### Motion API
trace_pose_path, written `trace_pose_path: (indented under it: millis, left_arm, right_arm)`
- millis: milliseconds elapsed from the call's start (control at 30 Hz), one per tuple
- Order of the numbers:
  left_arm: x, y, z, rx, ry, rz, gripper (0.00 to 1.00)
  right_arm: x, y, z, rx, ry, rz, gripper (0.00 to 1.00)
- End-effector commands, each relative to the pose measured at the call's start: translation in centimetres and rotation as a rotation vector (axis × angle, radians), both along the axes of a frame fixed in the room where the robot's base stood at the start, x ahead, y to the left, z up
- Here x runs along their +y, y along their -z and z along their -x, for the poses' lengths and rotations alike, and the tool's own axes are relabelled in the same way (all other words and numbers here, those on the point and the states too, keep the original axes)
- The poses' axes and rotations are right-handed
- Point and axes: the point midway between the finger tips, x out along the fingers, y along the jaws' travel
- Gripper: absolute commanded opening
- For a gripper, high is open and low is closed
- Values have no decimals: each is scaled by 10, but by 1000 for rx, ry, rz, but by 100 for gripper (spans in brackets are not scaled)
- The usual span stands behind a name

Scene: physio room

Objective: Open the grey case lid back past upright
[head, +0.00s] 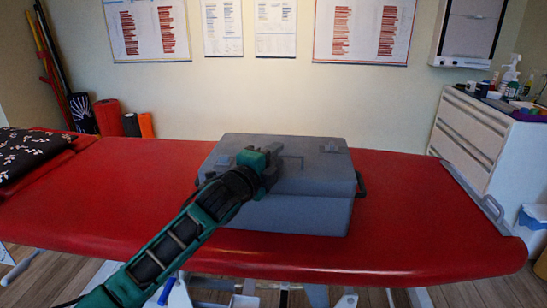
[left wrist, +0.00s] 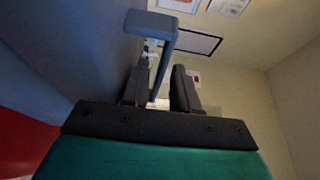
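The grey case (head: 300,213) rests on the red treatment table. Its lid (head: 310,178) lies flat and looks shut. My left gripper (head: 270,162) is over the left middle part of the lid in the head view, and the arm hides part of the case's left side. In the left wrist view a grey bracket-like handle (left wrist: 150,24) stands out from a grey surface, in front of the fingers. My left gripper's fingers (left wrist: 162,85) are apart, with a bright gap between them. One leg of the handle reaches towards that gap; I cannot tell whether it touches a finger. My right gripper is in neither view.
The red table (head: 435,235) is clear right of the case. A black patterned pillow (head: 30,152) lies at its left end. A white cabinet (head: 470,145) with bottles on top stands at the right. The wall with posters is behind.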

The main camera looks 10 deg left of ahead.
Motion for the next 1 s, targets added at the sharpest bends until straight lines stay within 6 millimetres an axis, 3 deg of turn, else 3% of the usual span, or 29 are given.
trace_pose_path:
  millis: [300,1000]
  left_arm:
    - [0,0,0,1,-1,0,0]
    - [1,1,0,1,-1,0,0]
  right_arm:
    - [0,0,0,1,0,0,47]
    - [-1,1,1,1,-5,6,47]
